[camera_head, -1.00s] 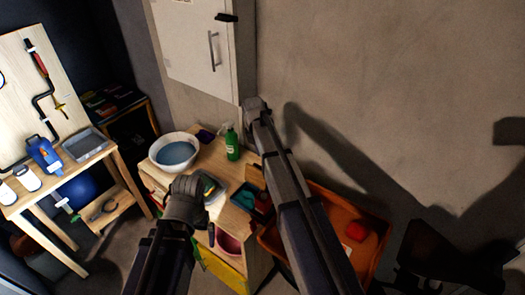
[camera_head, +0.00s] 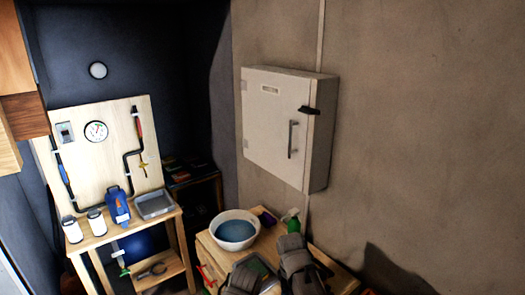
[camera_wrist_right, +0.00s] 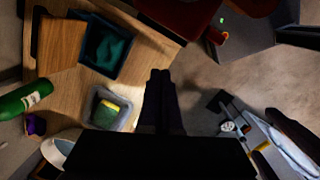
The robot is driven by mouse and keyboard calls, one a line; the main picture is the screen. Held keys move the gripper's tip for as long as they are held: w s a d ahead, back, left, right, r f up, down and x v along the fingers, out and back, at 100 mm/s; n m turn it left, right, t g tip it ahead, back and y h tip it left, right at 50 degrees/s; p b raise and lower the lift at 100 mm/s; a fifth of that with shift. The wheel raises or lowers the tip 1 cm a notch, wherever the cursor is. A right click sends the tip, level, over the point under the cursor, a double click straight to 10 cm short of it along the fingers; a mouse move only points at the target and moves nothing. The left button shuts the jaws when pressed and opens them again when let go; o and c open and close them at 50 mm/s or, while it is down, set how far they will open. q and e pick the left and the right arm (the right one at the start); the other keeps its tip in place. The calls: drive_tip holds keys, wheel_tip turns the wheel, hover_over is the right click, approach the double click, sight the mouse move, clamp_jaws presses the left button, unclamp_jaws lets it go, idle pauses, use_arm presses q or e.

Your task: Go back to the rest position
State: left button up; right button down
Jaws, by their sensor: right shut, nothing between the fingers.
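My right gripper (camera_wrist_right: 160,76) shows in the right wrist view with its two dark fingers together and nothing between them. It hangs over the edge of the wooden bench (camera_wrist_right: 165,48), apart from the things on it. In the head view, grey links of my two arms rise from the bottom edge in front of the bench. My left gripper's fingers do not show there.
A white cabinet (camera_head: 270,120) hangs above.

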drive_tip(key=s+a+f+m+b, duration=0.1)
drive_tip(key=s+a+f+m, duration=0.1)
drive_tip(key=s+m, duration=0.6)
drive_tip(key=s+a, duration=0.1)
drive_tip(key=s, duration=0.3)
drive_tip(key=shift+a+m, duration=0.3)
idle(1.0)
